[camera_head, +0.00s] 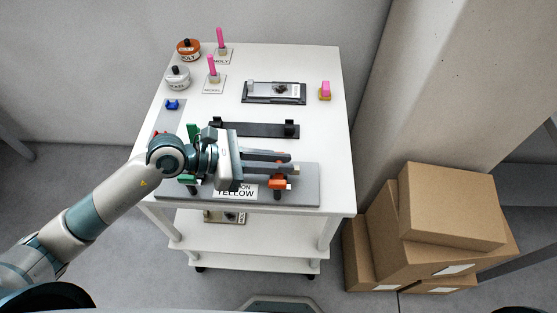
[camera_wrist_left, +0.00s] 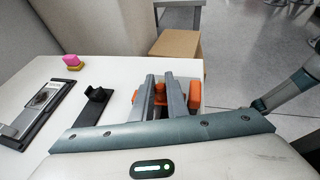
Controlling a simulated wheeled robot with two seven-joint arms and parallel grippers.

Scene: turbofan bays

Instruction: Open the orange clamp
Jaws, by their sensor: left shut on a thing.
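The orange clamp (camera_head: 277,184) is on the right part of the grey plate (camera_head: 308,195) at the front of the white table. In the left wrist view, orange parts of the clamp (camera_wrist_left: 195,96) show between and on both sides of the fingers. My left gripper (camera_head: 292,161) reaches in from the left, its fingers pointing right over the clamp. Its fingers (camera_wrist_left: 167,82) are shut on part of the orange clamp, which they partly hide. My right gripper is not in view.
A green clamp (camera_head: 193,132) is partly behind my left wrist. A dark bracket (camera_head: 260,129) lies behind the grey plate. Farther back are a device on a dark tray (camera_head: 274,92), a pink block (camera_head: 325,89) and pink-handled tools (camera_head: 212,67). Cardboard boxes (camera_head: 450,205) stand right of the table.

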